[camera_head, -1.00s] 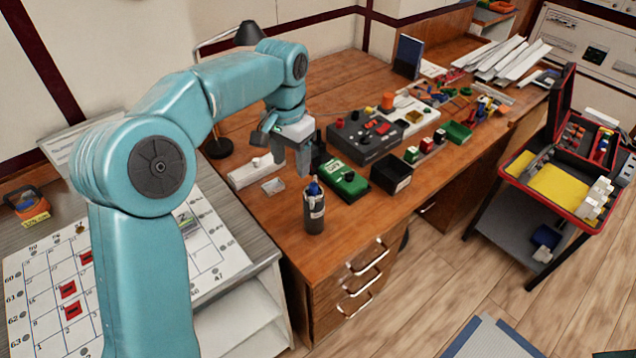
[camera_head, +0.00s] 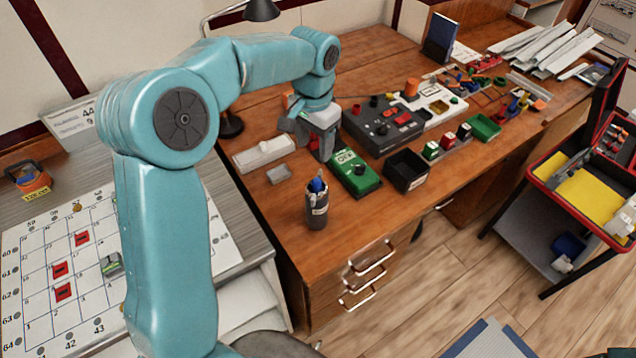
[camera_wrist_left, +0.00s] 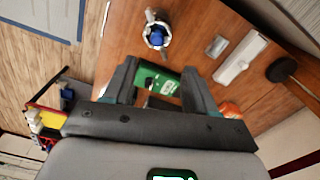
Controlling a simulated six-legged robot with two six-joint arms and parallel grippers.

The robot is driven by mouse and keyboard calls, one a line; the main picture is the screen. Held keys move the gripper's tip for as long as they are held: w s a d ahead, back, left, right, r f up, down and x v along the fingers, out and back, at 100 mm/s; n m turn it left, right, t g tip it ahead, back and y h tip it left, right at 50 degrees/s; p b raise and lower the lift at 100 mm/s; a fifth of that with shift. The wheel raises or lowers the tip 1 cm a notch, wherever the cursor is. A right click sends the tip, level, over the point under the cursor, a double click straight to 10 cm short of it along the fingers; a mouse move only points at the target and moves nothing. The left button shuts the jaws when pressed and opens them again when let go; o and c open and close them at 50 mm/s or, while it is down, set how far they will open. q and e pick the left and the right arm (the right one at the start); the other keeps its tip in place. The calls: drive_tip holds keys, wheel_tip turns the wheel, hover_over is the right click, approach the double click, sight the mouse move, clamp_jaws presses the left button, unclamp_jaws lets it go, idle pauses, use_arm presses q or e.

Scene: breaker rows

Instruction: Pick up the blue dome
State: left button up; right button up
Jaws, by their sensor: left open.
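A dark cylindrical cup (camera_head: 317,210) stands near the desk's front edge with a blue piece (camera_head: 317,185) showing at its top. The left wrist view shows this blue piece (camera_wrist_left: 156,38) inside the cup's pale rim. I cannot tell for certain which blue item is the dome. My left gripper (camera_head: 323,150) points down behind the cup, beside a green box (camera_head: 353,172). Its fingers (camera_wrist_left: 160,85) are apart and empty in the wrist view. My right gripper is not in view.
A small grey tray (camera_head: 279,174) lies left of the cup. A black open bin (camera_head: 406,170) and a dark control box (camera_head: 383,125) stand to the right. A red-rimmed tool cart (camera_head: 575,185) stands at the right.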

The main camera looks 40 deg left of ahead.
use_arm(q)
hover_over(317, 179)
drive_tip(key=f, duration=0.5)
drive_tip(key=shift+w+a+f, duration=0.2)
drive_tip(key=shift+a, duration=0.2)
drive_tip(key=shift+s+d+f, duration=0.2)
drive_tip(key=shift+s+f, duration=0.1)
drive_tip(key=shift+s, duration=0.05)
drive_tip(key=f, duration=0.1)
drive_tip(key=f+p, duration=0.1)
drive_tip(key=f, duration=0.3)
drive_tip(key=shift+w+d+p, duration=0.2)
drive_tip(key=shift+w+p, duration=0.1)
drive_tip(key=shift+s+r, duration=0.1)
drive_tip(key=shift+s, duration=0.15)
drive_tip(key=shift+c, duration=0.7)
drive_tip(key=shift+w, duration=0.2)
clamp_jaws()
drive_tip(key=shift+s, duration=0.1)
